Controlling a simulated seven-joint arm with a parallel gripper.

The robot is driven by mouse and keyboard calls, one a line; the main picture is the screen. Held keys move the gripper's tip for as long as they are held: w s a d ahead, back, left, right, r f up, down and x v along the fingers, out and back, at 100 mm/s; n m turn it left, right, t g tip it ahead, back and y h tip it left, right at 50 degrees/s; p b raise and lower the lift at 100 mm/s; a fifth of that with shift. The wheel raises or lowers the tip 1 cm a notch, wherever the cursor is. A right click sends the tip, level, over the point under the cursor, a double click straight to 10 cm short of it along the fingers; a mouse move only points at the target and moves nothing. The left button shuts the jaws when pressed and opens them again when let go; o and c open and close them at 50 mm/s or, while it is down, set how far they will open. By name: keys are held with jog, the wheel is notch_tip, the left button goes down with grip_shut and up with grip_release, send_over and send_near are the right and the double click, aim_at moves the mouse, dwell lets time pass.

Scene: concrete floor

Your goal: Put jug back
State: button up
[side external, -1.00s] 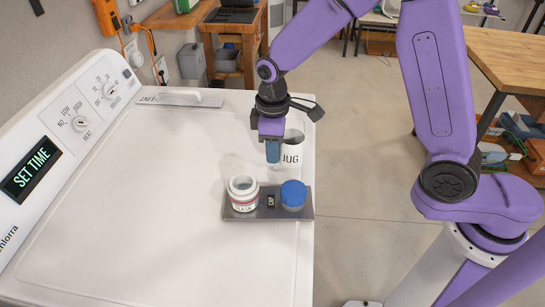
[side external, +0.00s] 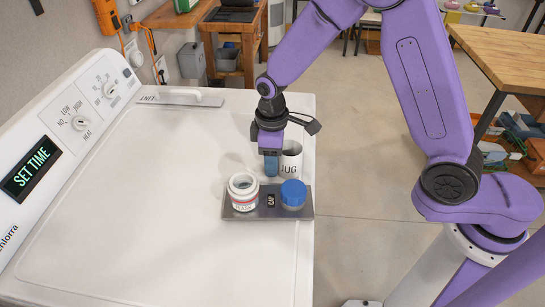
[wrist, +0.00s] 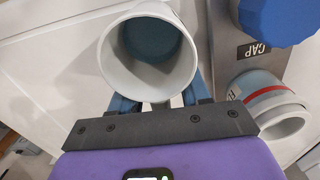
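The white jug (side external: 291,160), marked JUG, stands upright on the white appliance top, just behind the grey tray (side external: 268,214). In the wrist view I look into the jug (wrist: 104,62); its inside bottom is dark blue-grey. My gripper (side external: 271,165) points down at the jug's left side in the side view. In the wrist view its blue fingers (wrist: 160,98) are apart, one on each side of the jug. I cannot tell whether they touch it. Part of the jug is hidden behind the gripper in the side view.
On the tray stand an open white flask (side external: 243,192) with a red band and, right of it, a blue cap (side external: 293,194). A control panel (side external: 75,125) rises on the left. The appliance top (side external: 150,220) is clear left of the tray.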

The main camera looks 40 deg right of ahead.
jog(key=shift+r, duration=0.15)
notch_tip(320, 180, up, 11)
jog(key=shift+f, duration=0.15)
jog(key=shift+r, duration=0.7)
jog(key=s+d+n, duration=0.1)
jog(key=s+d, duration=0.6)
jog(key=s, duration=0.5)
jog(key=s+d+n, duration=0.2)
jog(key=s+d, duration=0.4)
jog(key=s, duration=0.7)
jog(key=shift+s+d+f+n, duration=0.2)
jog(key=shift+d+n, duration=0.1)
jog(key=shift+d, duration=0.1)
